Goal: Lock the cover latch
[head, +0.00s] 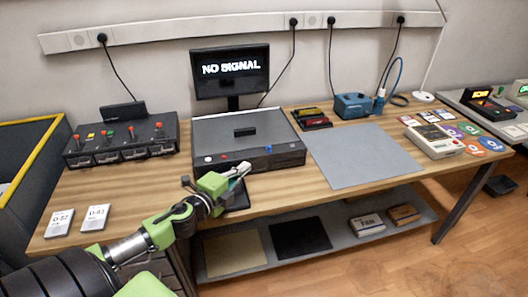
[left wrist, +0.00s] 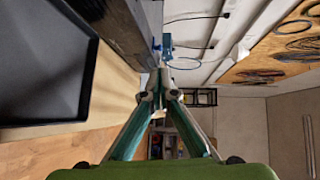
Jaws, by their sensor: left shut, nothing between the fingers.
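The grey device (head: 225,129) with a black handle on its flat cover stands on the bench. A small blue part (head: 268,149), perhaps the latch, shows on its front face, right of a red button (head: 224,156) and a white button (head: 208,159). My left gripper (head: 244,168) is just in front of this face, below and left of the blue part, apparently apart from it. In the left wrist view its fingers (left wrist: 158,82) are shut and empty, close to the device's dark side (left wrist: 125,28). The latch's exact position is unclear. My right gripper is not in view.
A black tray (head: 238,198) lies near the bench edge under my left gripper. A monitor (head: 231,72) stands behind the device. A switch box (head: 122,142) is left, a grey mat (head: 365,155) right. Two white labelled cards (head: 95,217) lie front left.

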